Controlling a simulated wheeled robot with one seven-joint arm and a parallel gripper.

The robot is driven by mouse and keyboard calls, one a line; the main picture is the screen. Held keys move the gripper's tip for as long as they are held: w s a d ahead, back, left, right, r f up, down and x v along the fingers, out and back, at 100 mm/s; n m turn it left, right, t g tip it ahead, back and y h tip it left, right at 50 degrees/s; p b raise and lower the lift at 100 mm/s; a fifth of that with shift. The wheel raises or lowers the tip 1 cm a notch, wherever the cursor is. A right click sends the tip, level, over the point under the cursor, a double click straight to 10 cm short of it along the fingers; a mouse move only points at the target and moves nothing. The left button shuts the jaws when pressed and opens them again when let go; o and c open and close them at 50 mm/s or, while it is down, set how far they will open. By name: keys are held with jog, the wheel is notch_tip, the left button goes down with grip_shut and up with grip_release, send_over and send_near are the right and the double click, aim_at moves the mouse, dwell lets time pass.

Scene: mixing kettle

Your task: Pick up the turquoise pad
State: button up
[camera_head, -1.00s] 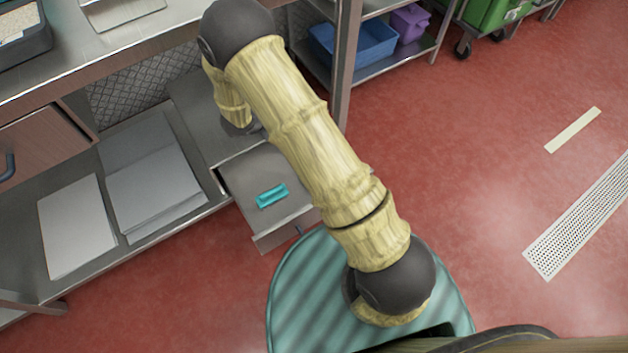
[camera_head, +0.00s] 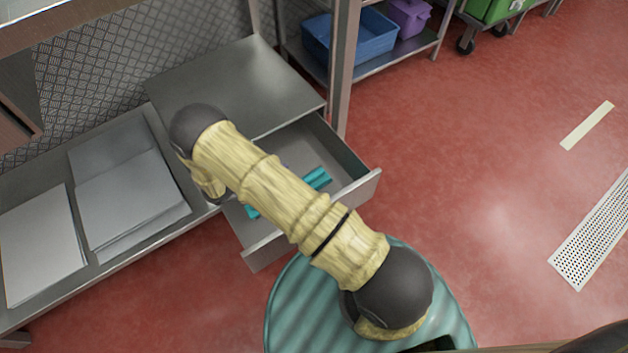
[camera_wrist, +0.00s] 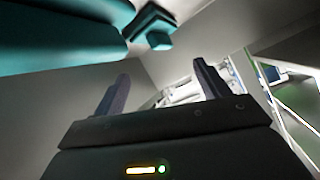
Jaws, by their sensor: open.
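Turquoise shows in the open drawer on both sides of my arm in the head view: a turquoise pad (camera_head: 318,178) to the right, and a small turquoise bit (camera_head: 251,211) to the left. My arm hides the space between, so I cannot tell whether they are one piece. In the wrist view, a large blurred turquoise surface (camera_wrist: 60,35) fills the upper left, with a smaller turquoise block (camera_wrist: 157,40) beside it. My gripper (camera_wrist: 160,88) is open, with nothing between its fingers. The head view does not show the gripper, as my arm covers it.
The grey drawer (camera_head: 352,192) has raised walls around the pad. A metal cabinet top (camera_head: 235,85) lies behind it. Flat grey sheets (camera_head: 38,245) lie on the shelf to the left. A steel post (camera_head: 343,75) stands behind the drawer.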

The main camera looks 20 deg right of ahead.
aim_at(315, 177)
jog(key=b+x, duration=0.3)
jog(key=x, duration=0.4)
jog(key=shift+w+a+b, duration=0.1)
jog(key=shift+b, duration=0.25)
jog(key=b+x, duration=0.3)
jog(key=x, duration=0.1)
jog(key=shift+f+b, duration=0.3)
jog(key=shift+b, duration=0.05)
jog(key=shift+d, duration=0.55)
jog(key=shift+c, duration=0.2)
jog(key=c, duration=1)
